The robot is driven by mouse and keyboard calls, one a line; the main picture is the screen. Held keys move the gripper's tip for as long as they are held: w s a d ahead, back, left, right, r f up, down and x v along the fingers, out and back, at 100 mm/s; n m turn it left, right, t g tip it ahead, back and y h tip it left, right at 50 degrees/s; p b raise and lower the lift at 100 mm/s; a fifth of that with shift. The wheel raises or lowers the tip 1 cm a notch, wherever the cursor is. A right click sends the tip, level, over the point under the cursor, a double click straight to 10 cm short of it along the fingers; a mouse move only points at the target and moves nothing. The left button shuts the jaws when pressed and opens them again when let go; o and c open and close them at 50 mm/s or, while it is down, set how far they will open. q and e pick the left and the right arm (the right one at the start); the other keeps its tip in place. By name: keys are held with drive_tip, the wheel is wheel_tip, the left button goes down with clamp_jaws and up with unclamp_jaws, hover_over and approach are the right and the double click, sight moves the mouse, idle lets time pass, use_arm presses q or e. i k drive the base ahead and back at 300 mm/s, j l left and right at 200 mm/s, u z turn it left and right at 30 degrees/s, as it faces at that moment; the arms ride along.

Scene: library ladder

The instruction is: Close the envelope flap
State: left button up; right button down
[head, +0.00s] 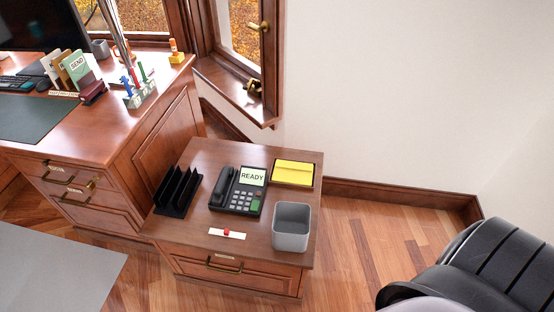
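I cannot make out an envelope with an open flap for certain. A yellow flat rectangle (293,173) lies at the back right of the low side cabinet (200,246); it has a dark border, and I cannot tell whether it is an envelope or a pad. On the desk, a letter rack (64,94) holds several upright cards or envelopes, one of them a green piece marked SEND (76,66). Neither of my grippers is in view.
The cabinet also bears a black sorter (178,192), a phone (238,193) marked READY, a grey bin (291,227) and a white strip with a red button (227,233). An open window (243,40) stands behind. A black ribbed shape at lower right is unclear.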

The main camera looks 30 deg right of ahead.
sight(282, 164)
drive_tip(key=l+u, duration=0.4)
drive_tip(key=l, duration=0.3)
drive_tip(key=l+u, duration=0.45)
drive_tip(key=l, duration=0.2)
